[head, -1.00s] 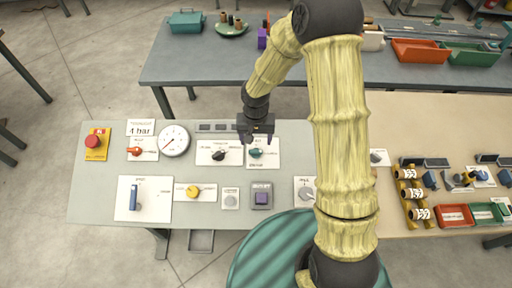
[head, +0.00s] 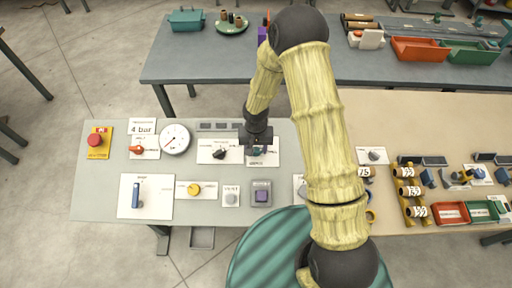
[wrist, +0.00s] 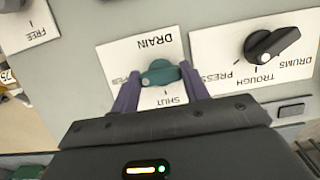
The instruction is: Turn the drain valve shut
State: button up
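The drain valve is a teal knob (wrist: 160,74) on a white plate (wrist: 142,52) lettered DRAIN and SHUT, with a partly covered word at the left in the wrist view. Its handle lies roughly crosswise, its end towards the partly covered word and away from SHUT. My gripper (wrist: 160,69) has its two purple fingers on either side of the knob, close to its ends. I cannot tell whether they touch it. In the head view my gripper (head: 257,142) is over the drain plate (head: 270,160) and hides most of the knob.
A black selector knob (wrist: 272,45) sits beside the drain plate; it also shows in the head view (head: 219,153). A gauge (head: 175,139), a red button (head: 96,140), a yellow knob (head: 193,189) and a purple button (head: 262,196) share the panel.

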jog(key=c, duration=0.3)
jog(key=shift+f+n+b, duration=0.1)
jog(key=shift+n+b, duration=0.4)
jog(key=n+h+b, duration=0.1)
jog(key=n+b, duration=0.2)
jog(key=shift+a+f, duration=0.1)
jog(key=shift+f, duration=0.05)
jog(key=n+b, duration=0.2)
jog(key=n+t+h+b, duration=0.1)
jog(key=n, duration=0.1)
jog(key=shift+n+h+b, duration=0.3)
jog(key=shift+n+b, duration=0.1)
jog(key=n+t+h+b, duration=0.1)
jog(key=n+b, duration=0.3)
jog(key=n, duration=0.1)
jog(key=shift+s+a, duration=0.1)
jog(key=shift+s, duration=0.05)
jog(key=shift+n+t+b, duration=0.6)
jog(key=shift+n+b, duration=0.95)
jog(key=shift+n, duration=0.25)
jog(key=shift+r, duration=0.2)
